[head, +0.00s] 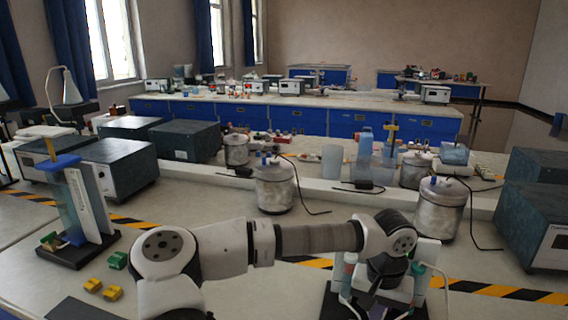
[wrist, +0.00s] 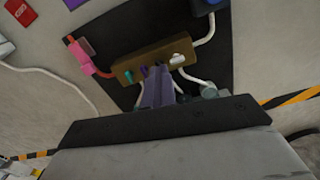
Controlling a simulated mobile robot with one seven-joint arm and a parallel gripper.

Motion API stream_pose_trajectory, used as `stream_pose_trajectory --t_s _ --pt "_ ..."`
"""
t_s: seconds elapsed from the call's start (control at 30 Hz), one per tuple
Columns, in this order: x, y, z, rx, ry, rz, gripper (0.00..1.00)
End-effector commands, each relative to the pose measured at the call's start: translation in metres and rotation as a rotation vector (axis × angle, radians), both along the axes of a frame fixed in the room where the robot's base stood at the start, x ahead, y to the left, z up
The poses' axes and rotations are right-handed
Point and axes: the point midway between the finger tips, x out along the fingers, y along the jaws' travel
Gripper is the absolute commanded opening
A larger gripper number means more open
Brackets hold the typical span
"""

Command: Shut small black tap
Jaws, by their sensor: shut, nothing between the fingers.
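My gripper (wrist: 158,90) is shut and empty in the wrist view, its narrow fingers close together just in front of a brown block. It also shows in the head view (head: 374,298), low over the apparatus at the front right. The brown block (wrist: 152,60) stands on a black base (wrist: 205,62) and carries small green and white fittings, with a pink clamp-like piece (wrist: 84,56) at its left end. I cannot make out the small black tap in either view; my fingers and hand hide part of the apparatus.
White tubes (wrist: 197,30) run from the apparatus. Metal pots (head: 275,188) with cables stand behind my arm. A stand with a blue clamp (head: 63,163) is at left, near yellow blocks (head: 112,293). Grey boxes (head: 545,215) stand at right. Striped tape (head: 500,291) crosses the bench.

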Motion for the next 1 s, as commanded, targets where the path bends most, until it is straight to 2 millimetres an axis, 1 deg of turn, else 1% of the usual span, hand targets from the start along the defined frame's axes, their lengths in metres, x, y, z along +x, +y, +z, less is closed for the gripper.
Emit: stream_pose_trajectory --t_s 0.2,0.3,0.6,0.77,1.0 --pt "0.000 0.000 0.000 0.000 0.000 -0.002 0.01" --pt "0.000 0.000 0.000 0.000 0.000 -0.001 0.12" --pt "0.000 0.000 0.002 0.000 0.000 -0.001 0.12" --pt "0.000 0.000 0.011 0.000 -0.001 0.000 0.12" --pt "0.000 0.000 0.031 0.000 -0.001 0.000 0.12"
